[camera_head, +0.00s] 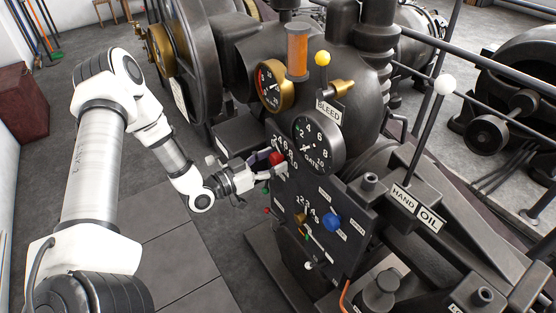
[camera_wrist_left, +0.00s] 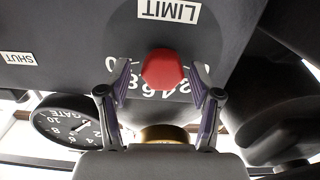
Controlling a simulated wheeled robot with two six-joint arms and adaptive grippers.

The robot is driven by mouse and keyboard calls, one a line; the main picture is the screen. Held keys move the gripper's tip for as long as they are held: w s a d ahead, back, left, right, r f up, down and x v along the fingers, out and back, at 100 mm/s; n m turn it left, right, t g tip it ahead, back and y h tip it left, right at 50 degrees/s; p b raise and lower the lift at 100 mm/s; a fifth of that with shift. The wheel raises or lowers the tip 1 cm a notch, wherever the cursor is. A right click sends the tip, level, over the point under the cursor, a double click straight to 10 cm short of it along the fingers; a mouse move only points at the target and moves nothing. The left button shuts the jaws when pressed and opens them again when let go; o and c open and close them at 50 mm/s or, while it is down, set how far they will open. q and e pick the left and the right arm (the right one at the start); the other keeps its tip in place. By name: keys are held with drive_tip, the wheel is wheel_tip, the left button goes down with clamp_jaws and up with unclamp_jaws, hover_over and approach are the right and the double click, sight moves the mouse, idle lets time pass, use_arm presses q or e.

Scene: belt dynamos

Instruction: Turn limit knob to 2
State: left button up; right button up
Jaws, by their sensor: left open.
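The limit knob is red. It shows in the left wrist view (camera_wrist_left: 163,69) and on the dark panel in the head view (camera_head: 277,158). The white LIMIT label (camera_wrist_left: 168,11) appears upside down in the left wrist view. Curved numbers beside the knob are partly covered by it and by the fingers; I cannot tell where its pointer stands. My left gripper (camera_head: 270,171) is at the panel's upper left. In the left wrist view, its open fingers (camera_wrist_left: 160,78) stand on either side of the knob, with visible gaps. My right gripper is out of view.
The GATE dial (camera_head: 318,145) is right of the limit knob. A blue knob (camera_head: 332,221) and small levers sit lower on the panel. A white-balled lever (camera_head: 445,84) rises at right.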

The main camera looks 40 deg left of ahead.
use_arm(q)
drive_tip(key=v, duration=0.7)
drive_tip(key=shift+s, duration=0.25)
drive_tip(key=shift+d, duration=0.1)
